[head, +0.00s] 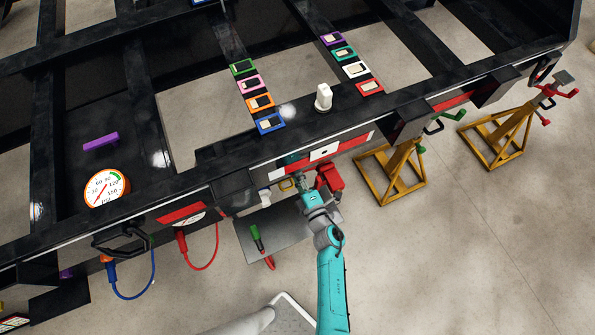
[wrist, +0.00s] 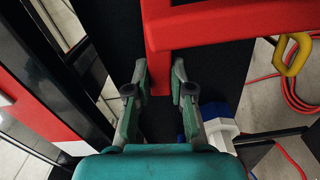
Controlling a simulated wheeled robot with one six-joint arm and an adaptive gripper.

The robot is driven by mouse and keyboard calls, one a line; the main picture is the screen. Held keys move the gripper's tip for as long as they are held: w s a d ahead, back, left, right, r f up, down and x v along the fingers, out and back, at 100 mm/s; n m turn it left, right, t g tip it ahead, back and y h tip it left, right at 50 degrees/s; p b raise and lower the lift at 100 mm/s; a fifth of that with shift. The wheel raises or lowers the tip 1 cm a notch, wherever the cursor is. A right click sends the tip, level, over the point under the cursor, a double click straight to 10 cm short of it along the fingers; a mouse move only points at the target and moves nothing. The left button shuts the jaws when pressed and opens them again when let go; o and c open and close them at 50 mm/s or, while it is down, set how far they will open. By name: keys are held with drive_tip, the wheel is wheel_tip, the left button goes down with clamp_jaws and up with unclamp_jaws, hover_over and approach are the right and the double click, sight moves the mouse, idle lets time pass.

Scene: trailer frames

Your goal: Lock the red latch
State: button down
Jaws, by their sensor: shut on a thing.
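My gripper (wrist: 158,80) is shut on that narrow end, one finger on each side. In the head view my gripper (head: 296,168) is close under the frame edge and small, so the grip itself is hard to make out there.
A yellow hook-like part (wrist: 296,53) and a white and blue part (wrist: 217,120) are close to the right of my fingers. Yellow stands (head: 393,178) are to the right.

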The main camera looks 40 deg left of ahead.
drive_tip(key=c, duration=1)
unclamp_jaws()
drive_tip(key=shift+d, duration=0.1)
drive_tip(key=v, duration=1.2)
